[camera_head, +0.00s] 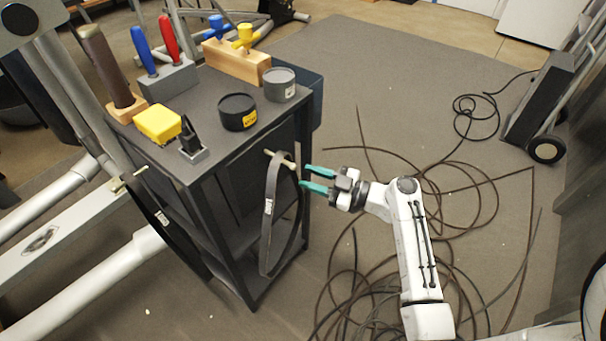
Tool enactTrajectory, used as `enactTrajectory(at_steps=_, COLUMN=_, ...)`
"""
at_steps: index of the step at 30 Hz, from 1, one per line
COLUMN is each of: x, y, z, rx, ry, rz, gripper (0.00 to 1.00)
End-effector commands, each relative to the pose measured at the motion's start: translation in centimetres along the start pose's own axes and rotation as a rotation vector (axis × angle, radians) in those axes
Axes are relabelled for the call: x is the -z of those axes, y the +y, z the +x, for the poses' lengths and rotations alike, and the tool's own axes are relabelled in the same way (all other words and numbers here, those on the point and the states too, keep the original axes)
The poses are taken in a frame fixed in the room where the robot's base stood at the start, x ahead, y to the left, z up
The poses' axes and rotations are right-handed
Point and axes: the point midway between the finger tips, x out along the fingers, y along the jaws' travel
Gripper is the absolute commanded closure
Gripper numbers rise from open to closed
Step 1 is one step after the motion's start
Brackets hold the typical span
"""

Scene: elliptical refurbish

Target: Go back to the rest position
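My gripper (317,179) has two green fingers that stand apart with nothing between them. It points left at the right side of a dark workbench cart (222,152). A dark belt loop (268,215) hangs from a peg (279,157) on that side of the cart. The fingertips are close to the belt's right edge in the picture. I cannot tell whether they touch it. My white arm reaches up from the lower right.
Cables (465,195) lie coiled on the floor. A hand truck (556,85) stands at the right.

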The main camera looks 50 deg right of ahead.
Motion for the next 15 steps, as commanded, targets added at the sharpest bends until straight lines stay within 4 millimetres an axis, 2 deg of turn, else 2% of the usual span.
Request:
enactTrajectory(at_steps=3, x=-0.1, y=0.0, z=-2.5, rx=-0.003, ry=-0.001, rz=0.002, gripper=0.66)
enactTrajectory(at_steps=9, x=-0.1, y=0.0, z=-5.9, rx=-0.003, ry=-0.001, rz=0.001, gripper=0.66)
enactTrajectory(at_steps=15, x=0.0, y=0.0, z=-7.5, rx=0.0, ry=0.001, rz=0.0, gripper=0.66)
